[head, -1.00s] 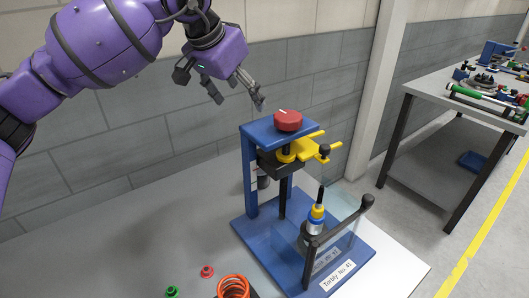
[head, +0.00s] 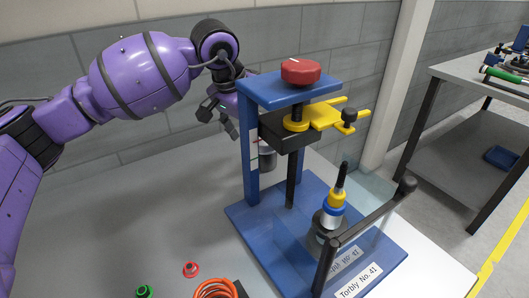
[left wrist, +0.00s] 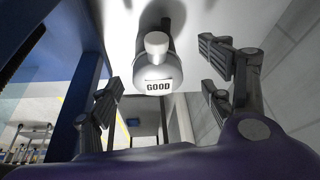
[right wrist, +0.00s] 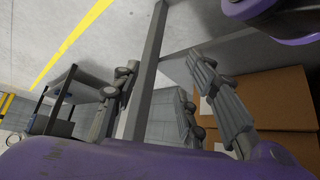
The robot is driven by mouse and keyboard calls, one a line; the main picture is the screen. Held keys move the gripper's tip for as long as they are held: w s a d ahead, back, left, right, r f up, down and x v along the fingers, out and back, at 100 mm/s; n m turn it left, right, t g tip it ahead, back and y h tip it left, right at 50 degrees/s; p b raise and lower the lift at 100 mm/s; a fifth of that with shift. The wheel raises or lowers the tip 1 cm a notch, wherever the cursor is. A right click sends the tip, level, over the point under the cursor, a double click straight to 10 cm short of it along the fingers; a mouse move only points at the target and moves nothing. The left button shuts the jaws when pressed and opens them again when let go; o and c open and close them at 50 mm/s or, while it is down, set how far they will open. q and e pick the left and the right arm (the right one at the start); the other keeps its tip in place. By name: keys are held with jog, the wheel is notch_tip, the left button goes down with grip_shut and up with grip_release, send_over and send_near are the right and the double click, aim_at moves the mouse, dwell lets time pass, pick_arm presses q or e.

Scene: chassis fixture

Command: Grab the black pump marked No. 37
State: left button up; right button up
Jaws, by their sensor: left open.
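I make out no pump marked No. 37 in any view. The blue fixture (head: 250,160) holds a black block (head: 285,132) under its top plate; its label reads "Torbly No. 41". A grey cylinder (head: 267,158) shows below the block, partly behind the blue post. My left gripper (head: 220,117) is behind and left of the fixture, open and partly hidden by the post. In the left wrist view a grey-white cylinder marked "GOOD" (left wrist: 158,72) lies ahead between the open fingers (left wrist: 160,92), apparently untouched. My right gripper (right wrist: 160,95) is open and empty, seen only in the right wrist view.
The fixture has a red knob (head: 300,71), a yellow clamp (head: 325,116), a black handle bar (head: 365,222) and a clear panel. A red ring (head: 191,269), green ring (head: 145,291) and orange coil (head: 215,289) lie in front. The grey tabletop left is clear.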

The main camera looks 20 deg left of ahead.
aim_at(263, 146)
pick_arm(q)
jog(key=x, duration=0.5)
jog(key=shift+d+f, duration=0.2)
jog(key=shift+d, duration=0.1)
jog(key=c, duration=1.7)
jog(key=shift+r, duration=0.15)
jog(key=shift+c, duration=0.4)
